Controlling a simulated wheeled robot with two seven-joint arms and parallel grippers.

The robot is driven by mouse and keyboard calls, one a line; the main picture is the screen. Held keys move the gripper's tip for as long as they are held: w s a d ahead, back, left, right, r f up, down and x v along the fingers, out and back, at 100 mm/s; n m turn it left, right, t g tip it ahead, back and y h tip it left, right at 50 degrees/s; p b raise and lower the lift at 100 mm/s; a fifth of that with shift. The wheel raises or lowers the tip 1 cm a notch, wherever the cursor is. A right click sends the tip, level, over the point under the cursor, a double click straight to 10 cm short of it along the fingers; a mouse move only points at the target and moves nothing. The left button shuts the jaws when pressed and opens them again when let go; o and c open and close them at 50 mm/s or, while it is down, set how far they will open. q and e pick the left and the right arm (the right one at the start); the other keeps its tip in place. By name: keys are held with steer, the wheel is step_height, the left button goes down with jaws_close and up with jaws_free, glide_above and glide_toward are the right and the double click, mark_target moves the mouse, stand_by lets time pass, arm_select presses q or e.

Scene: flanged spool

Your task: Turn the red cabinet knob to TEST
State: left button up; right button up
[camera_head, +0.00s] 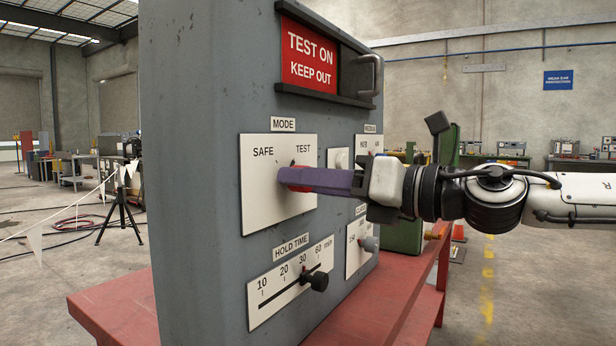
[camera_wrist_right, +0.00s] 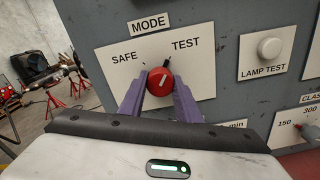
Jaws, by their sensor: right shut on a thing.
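The red knob (camera_wrist_right: 158,79) sits on the white MODE plate (camera_wrist_right: 110,60), below and between the SAFE and TEST labels. My right gripper (camera_wrist_right: 160,88) is shut on the knob, one purple finger on each side. In the head view the fingers of my right gripper (camera_head: 291,180) cover most of the red knob (camera_head: 296,188). My left gripper is in neither view.
The grey cabinet (camera_head: 195,200) stands on a red bench (camera_head: 110,305). Below the MODE plate is a HOLD TIME slider (camera_head: 318,281). A LAMP TEST button (camera_wrist_right: 269,47) is to the right.

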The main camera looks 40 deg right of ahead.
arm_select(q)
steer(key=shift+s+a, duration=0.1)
arm_select(e)
steer(key=shift+f+m, duration=0.1)
steer(key=shift+m, duration=0.4)
steer(key=o, duration=1.1)
steer(key=shift+c, duration=0.2)
steer(key=shift+s, duration=0.15)
arm_select(q)
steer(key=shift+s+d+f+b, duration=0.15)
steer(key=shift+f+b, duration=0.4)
steer(key=shift+b, duration=0.65)
arm_select(e)
steer(key=v, duration=1)
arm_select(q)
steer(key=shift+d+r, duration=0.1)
